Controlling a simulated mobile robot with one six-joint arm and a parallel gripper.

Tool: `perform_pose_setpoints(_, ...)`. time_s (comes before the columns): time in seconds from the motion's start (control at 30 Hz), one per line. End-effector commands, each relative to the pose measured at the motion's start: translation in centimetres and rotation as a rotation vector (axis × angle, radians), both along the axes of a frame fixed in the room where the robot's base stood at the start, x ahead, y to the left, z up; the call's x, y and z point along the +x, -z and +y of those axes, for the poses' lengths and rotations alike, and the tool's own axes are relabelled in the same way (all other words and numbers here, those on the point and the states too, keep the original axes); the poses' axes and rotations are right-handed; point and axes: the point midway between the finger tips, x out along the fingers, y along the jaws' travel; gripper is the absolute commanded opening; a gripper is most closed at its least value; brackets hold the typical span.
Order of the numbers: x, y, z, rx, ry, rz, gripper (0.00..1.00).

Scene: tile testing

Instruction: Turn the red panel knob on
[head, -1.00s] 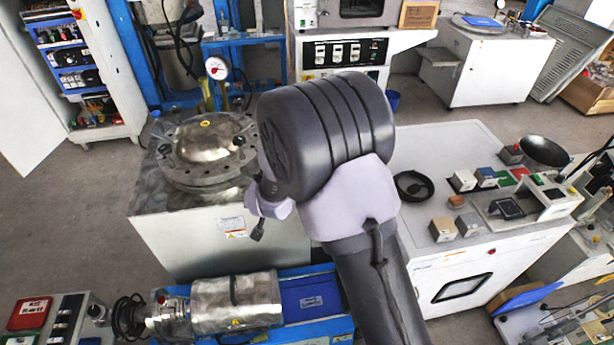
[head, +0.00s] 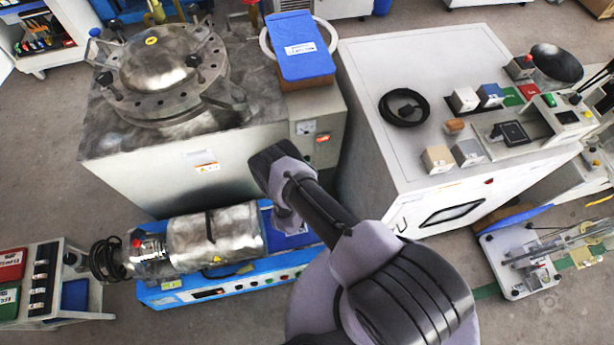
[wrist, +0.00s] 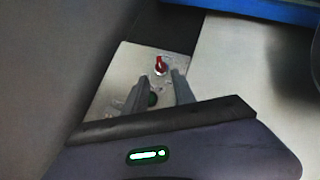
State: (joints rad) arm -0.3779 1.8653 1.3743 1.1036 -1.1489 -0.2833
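The red knob (wrist: 160,65) sits on a pale metal panel (wrist: 112,85) in the wrist view, its grip roughly upright in the picture. My gripper (wrist: 160,76) is open, its two grey fingers pointing at the panel. The knob shows just beyond the fingertips, between them in the picture; I see no contact. A dark green round part (wrist: 152,100) shows between the fingers. In the head view my arm reaches towards a grey control box (head: 331,122) with a meter and a small red patch. I cannot tell whether that patch is the knob; the fingertips are not visible there.
A large metal vessel (head: 160,66) stands left of the control box. A blue-topped box (head: 299,47) lies above it. A white cabinet (head: 372,62) stands to the right. A blue machine with a metal cylinder (head: 214,236) stands in front. Floor shows between the units.

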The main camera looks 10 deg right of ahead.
Motion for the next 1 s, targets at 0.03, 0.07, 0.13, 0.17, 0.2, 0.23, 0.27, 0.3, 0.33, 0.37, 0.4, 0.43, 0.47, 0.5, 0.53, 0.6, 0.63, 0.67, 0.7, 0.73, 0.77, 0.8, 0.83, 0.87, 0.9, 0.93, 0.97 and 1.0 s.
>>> perform_pose_setpoints(0.03,1.0,1.6,-0.6,0.001,0.003,-0.003,0.32)
perform_pose_setpoints(0.07,1.6,2.1,-0.9,0.001,0.004,-0.001,0.32)
perform_pose_setpoints(0.13,2.8,3.2,-1.5,0.001,0.003,-0.002,0.32)
perform_pose_setpoints(0.17,3.3,3.5,-1.7,0.001,0.004,-0.001,0.32)
perform_pose_setpoints(0.2,3.9,3.9,-2.0,0.001,0.002,-0.001,0.32)
perform_pose_setpoints(0.23,4.2,4.2,-2.2,0.001,0.002,0.000,0.32)
perform_pose_setpoints(0.27,4.5,4.4,-2.3,0.001,0.001,0.001,0.32)
perform_pose_setpoints(0.3,4.9,4.7,-2.5,0.001,0.001,-0.001,0.32)
perform_pose_setpoints(0.33,5.1,4.8,-2.6,0.001,0.001,0.001,0.32)
perform_pose_setpoints(0.37,5.3,4.9,-2.7,0.001,0.001,0.001,0.32)
perform_pose_setpoints(0.4,5.5,5.0,-2.8,0.001,0.001,0.001,0.32)
perform_pose_setpoints(0.43,5.7,5.1,-2.8,0.001,0.001,0.000,0.32)
perform_pose_setpoints(0.47,5.7,5.1,-2.9,0.000,0.000,0.000,0.32)
perform_pose_setpoints(0.5,5.8,5.1,-2.9,0.001,-0.001,0.000,0.32)
perform_pose_setpoints(0.53,5.8,5.1,-2.9,0.001,-0.001,0.000,0.32)
perform_pose_setpoints(0.6,5.9,5.1,-2.9,0.000,-0.001,0.002,0.32)
perform_pose_setpoints(0.63,5.9,5.0,-2.9,0.000,-0.001,0.002,0.32)
perform_pose_setpoints(0.67,5.9,5.0,-2.9,0.000,-0.001,0.002,0.32)
perform_pose_setpoints(0.7,5.9,5.0,-2.9,0.000,-0.001,0.002,0.32)
perform_pose_setpoints(0.73,5.9,5.0,-2.9,0.000,-0.001,0.002,0.32)
perform_pose_setpoints(0.77,5.9,5.0,-2.9,0.000,-0.001,0.002,0.28)
perform_pose_setpoints(0.8,5.8,5.0,-2.9,0.000,-0.001,0.002,0.20)
perform_pose_setpoints(0.83,5.8,5.0,-2.9,0.000,-0.001,0.002,0.14)
perform_pose_setpoints(0.87,5.8,5.0,-2.9,0.001,0.000,0.001,0.08)
perform_pose_setpoints(0.9,5.8,5.0,-2.9,0.001,0.000,0.001,0.00)
perform_pose_setpoints(0.93,5.8,5.0,-2.9,0.001,0.000,0.001,0.00)
perform_pose_setpoints(0.97,5.8,5.0,-2.9,0.001,0.000,0.001,0.00)
perform_pose_setpoints(1.0,5.8,5.0,-2.9,0.001,0.000,0.001,0.00)
